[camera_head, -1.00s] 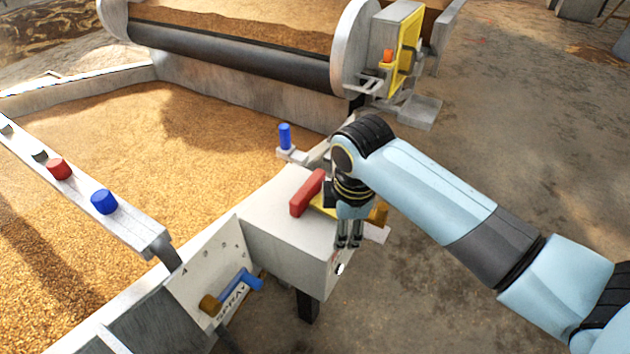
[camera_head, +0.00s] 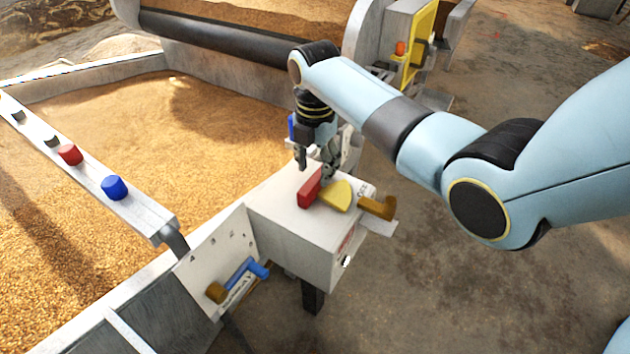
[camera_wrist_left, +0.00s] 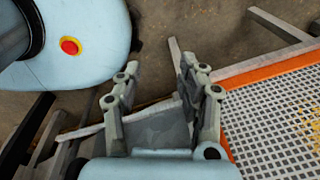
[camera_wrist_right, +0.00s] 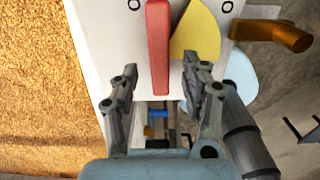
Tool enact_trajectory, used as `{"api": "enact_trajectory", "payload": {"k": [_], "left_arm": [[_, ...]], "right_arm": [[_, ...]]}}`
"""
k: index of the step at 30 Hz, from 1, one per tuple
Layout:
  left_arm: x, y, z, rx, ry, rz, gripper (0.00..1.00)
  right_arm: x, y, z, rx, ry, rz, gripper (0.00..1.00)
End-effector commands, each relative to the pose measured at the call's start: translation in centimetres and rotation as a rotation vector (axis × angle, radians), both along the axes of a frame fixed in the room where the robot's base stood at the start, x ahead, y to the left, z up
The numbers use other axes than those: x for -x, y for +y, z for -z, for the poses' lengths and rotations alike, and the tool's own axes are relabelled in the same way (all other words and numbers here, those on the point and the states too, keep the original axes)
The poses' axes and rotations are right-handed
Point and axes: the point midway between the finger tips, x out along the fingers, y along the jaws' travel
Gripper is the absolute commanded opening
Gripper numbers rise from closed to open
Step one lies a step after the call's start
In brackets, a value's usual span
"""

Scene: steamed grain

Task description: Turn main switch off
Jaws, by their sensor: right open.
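The box (camera_head: 290,232) carries a red bar handle (camera_head: 308,190) beside a yellow plate (camera_head: 337,196) on its top; I take this as the main switch. My right gripper (camera_head: 314,167) is open and points down over the far end of the red bar. In the right wrist view, the red bar (camera_wrist_right: 158,45) lies between the lines of the two open fingers (camera_wrist_right: 160,75), with the yellow plate (camera_wrist_right: 197,32) to its right. No contact with the bar can be made out. My left gripper (camera_wrist_left: 155,75) shows only in the left wrist view, open and empty.
A brown handle (camera_head: 378,207) sticks out at the box's right. A panel with a blue lever (camera_head: 245,269) is at its front left. An orange-edged perforated tray (camera_wrist_left: 275,115) is near the left gripper.

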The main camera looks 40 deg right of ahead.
Motion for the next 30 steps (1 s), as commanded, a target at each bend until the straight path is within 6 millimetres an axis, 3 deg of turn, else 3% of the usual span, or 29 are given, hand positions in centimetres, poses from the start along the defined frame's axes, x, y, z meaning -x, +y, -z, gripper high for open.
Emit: {"api": "enact_trajectory", "payload": {"k": [3, 7, 18, 28, 30], "left_arm": [[0.5, 0.0, 0.8, 0.0, 0.008, -0.001, 0.4], [0.7, 0.0, 1.1, 0.0, 0.011, -0.001, 0.4], [0.6, 0.2, 1.1, -0.002, 0.011, 0.0, 0.4], [0.6, 0.2, 1.1, -0.002, 0.01, 0.001, 0.4], [0.6, 0.2, 1.1, -0.002, 0.009, 0.0, 0.4]], "right_arm": [[0.0, 0.0, 2.2, -0.001, 0.001, 0.0, 0.46], [0.0, 0.0, 3.5, 0.0, 0.0, 0.0, 0.46], [0.0, 0.0, 3.9, 0.0, -0.002, 0.0, 0.45], [0.0, 0.0, 3.9, 0.0, -0.002, 0.001, 0.02], [0.0, 0.0, 3.9, 0.001, -0.001, 0.001, 0.0]]}}
